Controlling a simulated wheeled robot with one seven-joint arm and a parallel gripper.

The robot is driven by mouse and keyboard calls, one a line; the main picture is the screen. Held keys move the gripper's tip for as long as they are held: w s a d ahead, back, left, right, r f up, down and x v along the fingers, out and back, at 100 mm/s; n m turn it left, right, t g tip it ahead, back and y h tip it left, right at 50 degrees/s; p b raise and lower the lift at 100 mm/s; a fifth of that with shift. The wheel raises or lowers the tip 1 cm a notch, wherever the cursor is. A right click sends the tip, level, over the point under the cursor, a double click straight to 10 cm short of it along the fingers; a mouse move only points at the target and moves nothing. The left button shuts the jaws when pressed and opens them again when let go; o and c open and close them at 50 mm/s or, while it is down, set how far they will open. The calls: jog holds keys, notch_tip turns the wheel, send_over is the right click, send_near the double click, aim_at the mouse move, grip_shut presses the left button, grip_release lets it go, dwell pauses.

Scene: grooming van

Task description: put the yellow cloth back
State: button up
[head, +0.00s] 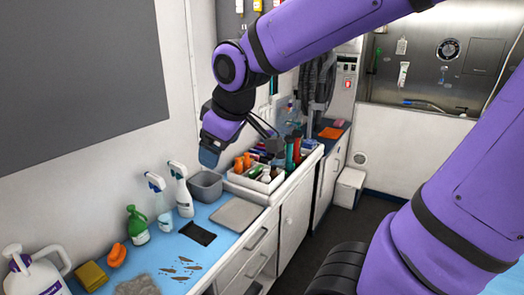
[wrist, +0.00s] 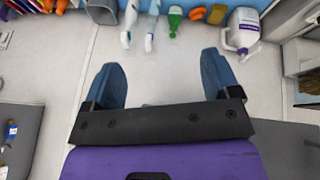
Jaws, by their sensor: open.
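A yellow folded cloth or sponge-like block (head: 91,275) lies on the blue counter at the near left in the head view, between the white jug and an orange item. It also seems to show at the top of the wrist view (wrist: 216,14), beside the jug. My gripper (head: 210,150) is above the counter, near the grey bin and well beyond the yellow block. In the wrist view my gripper (wrist: 166,78) has its two blue fingers spread wide, with nothing between them and a pale surface behind.
A white jug (head: 33,272), orange item (head: 117,254), green bottle (head: 137,225) and white spray bottles (head: 182,192) line the wall side. A grey bin (head: 206,186), dark pad (head: 198,233), grey mat (head: 236,214) and filled white tray (head: 235,178) stand farther along. Bare blue counter (head: 215,258) shows in front.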

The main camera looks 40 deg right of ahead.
jog(key=s+r+m, duration=0.2)
jog(key=s+m, duration=0.3)
jog(key=s, duration=0.6)
jog(key=shift+s+d+r+m, duration=0.15)
jog(key=shift+s+d+m, duration=0.15)
jog(key=shift+s, duration=0.1)
dwell(0.3)
